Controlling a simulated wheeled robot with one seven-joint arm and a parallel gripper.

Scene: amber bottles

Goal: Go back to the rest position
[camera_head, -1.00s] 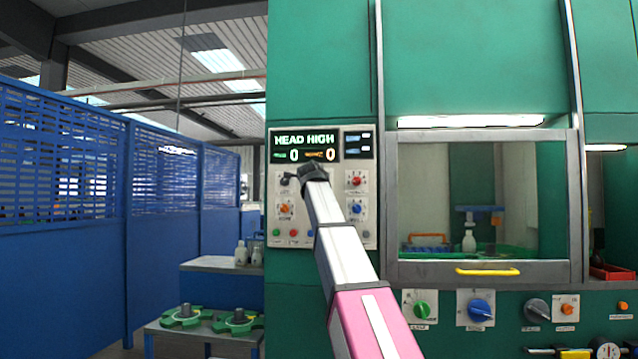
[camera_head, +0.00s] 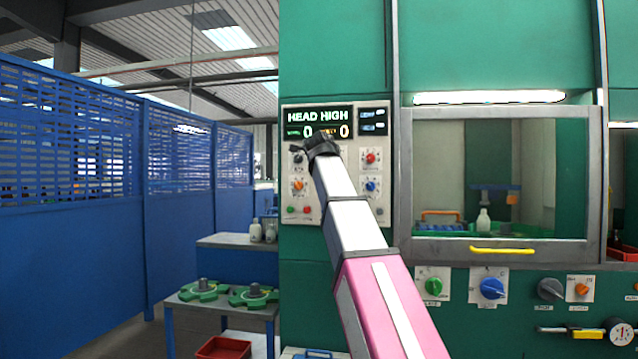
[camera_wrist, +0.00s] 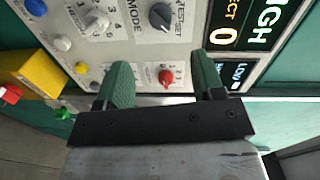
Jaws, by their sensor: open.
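My gripper (camera_head: 318,146) is at the end of my raised arm, in front of the control panel (camera_head: 312,217) on the green machine. In the wrist view my gripper (camera_wrist: 160,82) shows two green fingers spread apart with nothing between them. The panel's red knob (camera_wrist: 166,77) shows in the gap between the fingers, behind them. I cannot tell the exact distance from the fingers to the panel. The panel's display reads HEAD HIGH.
A machine window (camera_head: 485,175) with a yellow handle (camera_head: 502,251) is at the right; a white bottle (camera_head: 483,220) stands inside. Blue partitions (camera_head: 75,250) line the left. A low table (camera_head: 190,315) holds green parts; a red bin (camera_head: 222,348) sits below. Bottles (camera_head: 256,232) stand behind.

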